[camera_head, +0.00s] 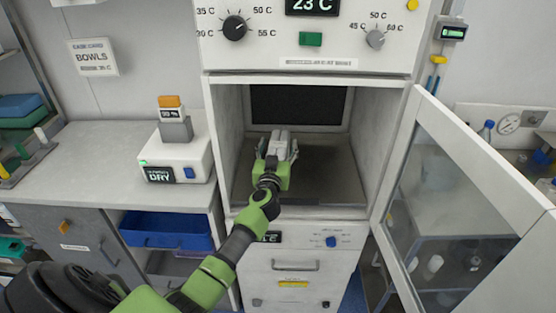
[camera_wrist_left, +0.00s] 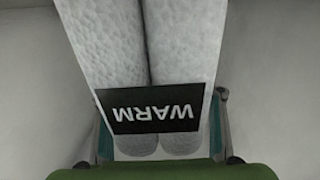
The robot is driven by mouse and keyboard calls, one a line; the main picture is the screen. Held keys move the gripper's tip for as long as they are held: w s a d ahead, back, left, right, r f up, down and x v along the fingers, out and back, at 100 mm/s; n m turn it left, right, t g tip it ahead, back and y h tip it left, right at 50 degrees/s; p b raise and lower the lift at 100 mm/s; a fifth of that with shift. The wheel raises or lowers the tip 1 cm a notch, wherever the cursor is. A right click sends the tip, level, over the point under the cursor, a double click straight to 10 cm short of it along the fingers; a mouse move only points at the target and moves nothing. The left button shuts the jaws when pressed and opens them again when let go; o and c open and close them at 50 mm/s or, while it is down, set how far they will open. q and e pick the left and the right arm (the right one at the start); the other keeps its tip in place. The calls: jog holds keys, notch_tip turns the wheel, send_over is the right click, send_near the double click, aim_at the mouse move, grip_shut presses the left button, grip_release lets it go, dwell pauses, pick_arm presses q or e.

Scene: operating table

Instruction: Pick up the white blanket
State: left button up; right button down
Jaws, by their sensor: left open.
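The white blanket (camera_wrist_left: 182,60) is a pair of textured white rolls with a black label reading WARM, upside down in the left wrist view. In the head view it shows as a small pale shape (camera_head: 279,138) inside the open warming cabinet. My left gripper (camera_head: 277,152) reaches into the cabinet and hides part of the blanket. In the left wrist view, its fingers (camera_wrist_left: 163,125) stand apart, one on each side of the blanket's near end. Whether they touch it, I cannot tell. My right gripper is not in view.
The cabinet (camera_head: 360,150) has walls close on both sides, and its glass door (camera_head: 455,165) stands open to the right. A white DRY box (camera_head: 180,160) stands on the left counter (camera_head: 95,165). A blue bin (camera_head: 165,229) is below it.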

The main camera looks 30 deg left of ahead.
pick_arm(q)
jog(key=shift+r, duration=0.1)
grip_shut()
